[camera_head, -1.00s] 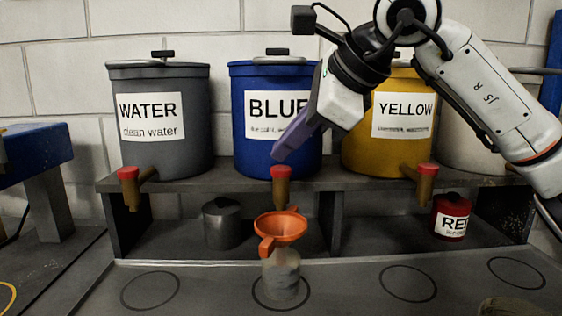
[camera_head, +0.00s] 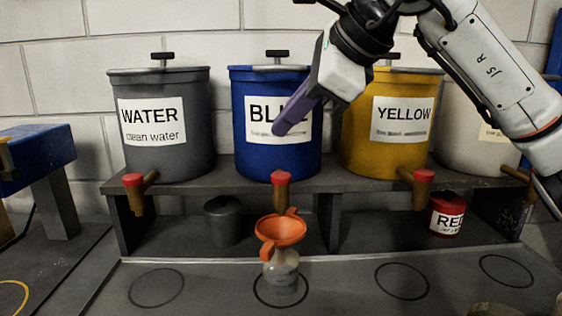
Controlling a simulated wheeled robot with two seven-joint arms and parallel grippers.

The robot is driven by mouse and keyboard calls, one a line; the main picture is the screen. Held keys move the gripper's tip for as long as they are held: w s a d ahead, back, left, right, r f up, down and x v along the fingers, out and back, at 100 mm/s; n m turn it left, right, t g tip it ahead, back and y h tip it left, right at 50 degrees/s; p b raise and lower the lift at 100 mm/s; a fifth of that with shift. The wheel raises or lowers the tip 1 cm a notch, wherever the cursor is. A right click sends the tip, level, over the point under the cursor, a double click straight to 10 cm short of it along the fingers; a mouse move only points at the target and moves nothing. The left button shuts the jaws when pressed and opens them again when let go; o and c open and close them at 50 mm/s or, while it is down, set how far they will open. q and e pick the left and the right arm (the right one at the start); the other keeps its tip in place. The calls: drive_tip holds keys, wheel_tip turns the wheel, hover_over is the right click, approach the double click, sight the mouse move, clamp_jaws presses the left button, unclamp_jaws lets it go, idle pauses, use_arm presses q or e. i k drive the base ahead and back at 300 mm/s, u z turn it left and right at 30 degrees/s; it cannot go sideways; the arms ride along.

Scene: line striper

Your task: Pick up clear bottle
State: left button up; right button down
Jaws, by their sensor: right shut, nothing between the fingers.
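The clear bottle (camera_head: 282,273) stands upright on the marked circle below the blue drum's tap. An orange funnel (camera_head: 281,231) sits in its mouth and hides the bottle's top. The bottle looks cloudy or greyish inside. My right gripper (camera_head: 279,131) reaches in from the upper right, in front of the blue drum's label, well above the bottle and funnel. Its purple fingers are shut with nothing between them. My left gripper is not in view.
A shelf (camera_head: 330,178) carries the water drum (camera_head: 190,90), blue drum (camera_head: 290,160), yellow drum (camera_head: 390,155) and a white drum (camera_head: 455,135). Red-capped taps such as the blue one (camera_head: 280,178) jut forward. A grey pot (camera_head: 223,222) and red pot (camera_head: 447,215) stand below. Other marked circles are empty.

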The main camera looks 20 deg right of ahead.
sight(281, 274)
drive_tip(key=k, duration=1.5)
